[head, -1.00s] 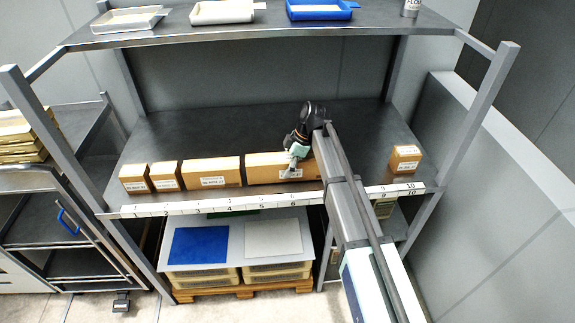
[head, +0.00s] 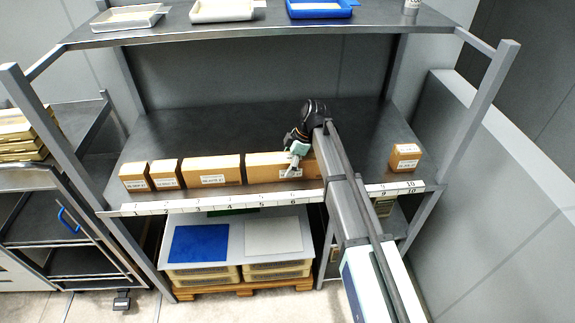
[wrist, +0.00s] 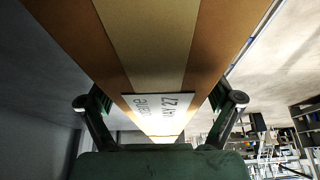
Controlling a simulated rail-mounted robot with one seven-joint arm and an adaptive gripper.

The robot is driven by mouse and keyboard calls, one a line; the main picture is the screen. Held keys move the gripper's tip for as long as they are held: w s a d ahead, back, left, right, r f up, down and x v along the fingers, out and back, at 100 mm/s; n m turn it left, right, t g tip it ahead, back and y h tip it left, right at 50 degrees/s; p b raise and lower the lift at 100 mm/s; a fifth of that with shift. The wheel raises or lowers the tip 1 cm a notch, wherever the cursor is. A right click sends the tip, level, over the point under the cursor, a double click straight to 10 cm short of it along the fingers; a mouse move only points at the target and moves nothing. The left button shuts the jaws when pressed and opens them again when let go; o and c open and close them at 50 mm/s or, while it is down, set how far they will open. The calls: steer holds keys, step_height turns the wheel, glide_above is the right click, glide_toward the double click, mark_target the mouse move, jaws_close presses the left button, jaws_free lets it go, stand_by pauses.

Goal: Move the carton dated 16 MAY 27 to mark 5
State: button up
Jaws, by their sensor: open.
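A long brown carton (head: 262,173) stands on the middle shelf behind marks 5 and 6, its right end hidden by my arm. My gripper (head: 292,164) is open at its front, over the white label. In the wrist view, the carton (wrist: 155,40) with its pale tape band fills the space between my open fingers (wrist: 160,105). Mark 5 (head: 262,201) is on the front number strip. The other cartons' dates are too small to read.
Left of the long carton stand a medium carton (head: 212,172) and small cartons (head: 166,176) (head: 134,178). A small carton (head: 404,158) stands by mark 10. The shelf (head: 215,125) behind the row is bare. Trays (head: 222,10) stand on the upper shelf.

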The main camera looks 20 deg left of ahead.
steer(key=b+v, duration=0.2)
steer(key=v, duration=0.9)
steer(key=shift+d+r+b, duration=0.15)
steer(key=shift+r+b, duration=0.15)
